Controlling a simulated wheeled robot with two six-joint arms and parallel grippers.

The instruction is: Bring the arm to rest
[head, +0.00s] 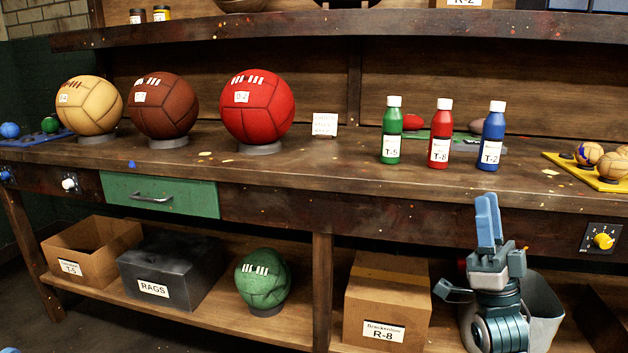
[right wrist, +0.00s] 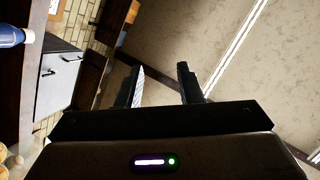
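My right gripper (head: 489,205) is raised in front of the workbench at the right, with its blue fingers pointing up. It also shows in the right wrist view (right wrist: 161,72), where the two fingers stand apart with nothing between them. It is open and empty, and sits below and in front of the blue bottle (head: 492,138). My left gripper is not in view.
The workbench (head: 330,165) holds a tan ball (head: 90,110), a brown ball (head: 168,112), a red ball (head: 262,115), a green bottle (head: 391,135) and a red bottle (head: 440,138). A cardboard box (head: 385,290) stands on the lower shelf beside my right arm.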

